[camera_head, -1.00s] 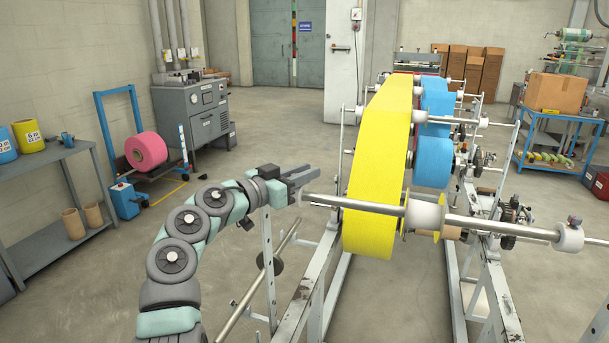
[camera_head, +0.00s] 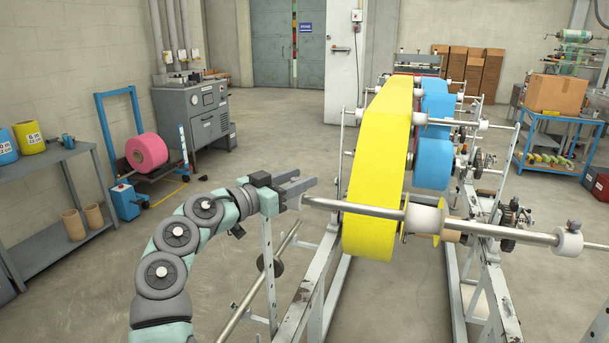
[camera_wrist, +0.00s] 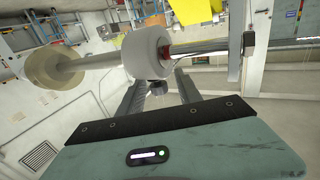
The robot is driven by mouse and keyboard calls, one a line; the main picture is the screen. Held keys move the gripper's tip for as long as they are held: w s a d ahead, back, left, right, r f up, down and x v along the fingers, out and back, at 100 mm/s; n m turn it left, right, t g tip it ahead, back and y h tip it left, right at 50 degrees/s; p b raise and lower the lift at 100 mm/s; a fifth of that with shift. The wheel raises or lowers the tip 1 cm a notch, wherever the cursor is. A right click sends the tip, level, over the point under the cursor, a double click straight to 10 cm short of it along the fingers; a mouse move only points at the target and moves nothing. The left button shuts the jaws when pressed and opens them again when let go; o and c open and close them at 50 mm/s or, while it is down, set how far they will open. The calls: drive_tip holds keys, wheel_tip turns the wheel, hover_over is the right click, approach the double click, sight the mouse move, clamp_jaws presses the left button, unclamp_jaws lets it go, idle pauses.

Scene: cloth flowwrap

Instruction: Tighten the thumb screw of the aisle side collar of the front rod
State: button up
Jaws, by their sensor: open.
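In the wrist view a pale collar (camera_wrist: 148,52) sits on the rod (camera_wrist: 100,59). Its small dark thumb screw (camera_wrist: 157,88) points toward my gripper (camera_wrist: 159,91) and shows between the two spread fingers, with a gap visible on the right. I cannot tell whether a finger touches it. In the head view this screw is hidden by the fingers.
Another white collar (camera_head: 568,244) with a knob is on the rod's right part. A wider cream ring (camera_wrist: 50,66) is left in the wrist view. The steel frame (camera_head: 320,285) stands below the rod. A blue roll (camera_head: 434,163) is behind.

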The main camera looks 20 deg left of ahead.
drive_tip(key=p+v, duration=0.2)
drive_tip(key=v, duration=0.6)
drive_tip(key=shift+s, duration=0.25)
drive_tip(key=shift+a, duration=0.1)
